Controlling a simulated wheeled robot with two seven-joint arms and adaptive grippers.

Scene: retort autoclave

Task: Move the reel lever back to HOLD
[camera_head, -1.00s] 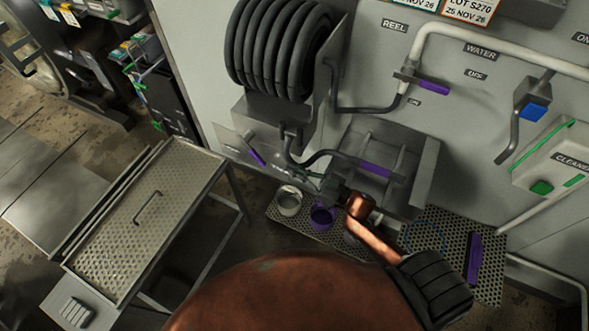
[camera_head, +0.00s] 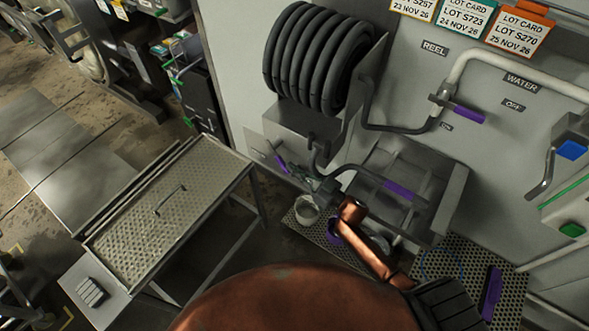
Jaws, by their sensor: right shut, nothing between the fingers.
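The reel lever (camera_head: 281,164) has a purple handle and sits on a small pale plate (camera_head: 262,150) below the hose reel (camera_head: 312,62). The handle slants down to the right. The plate's lettering is too small to read, so I cannot tell which mark the lever is at. My right gripper (camera_head: 317,187) is dark, shut and empty, just right of and below the lever handle. I cannot tell whether it touches the handle. My copper-coloured right arm leads to it from the bottom. My left gripper is not in view.
A black hose with a purple grip (camera_head: 398,190) hangs before a grey wall tray (camera_head: 452,205), close to my right gripper. A purple-handled water valve (camera_head: 468,115) is on the wall. A perforated table (camera_head: 205,170) stands left. A pale cup (camera_head: 307,212) is below the gripper.

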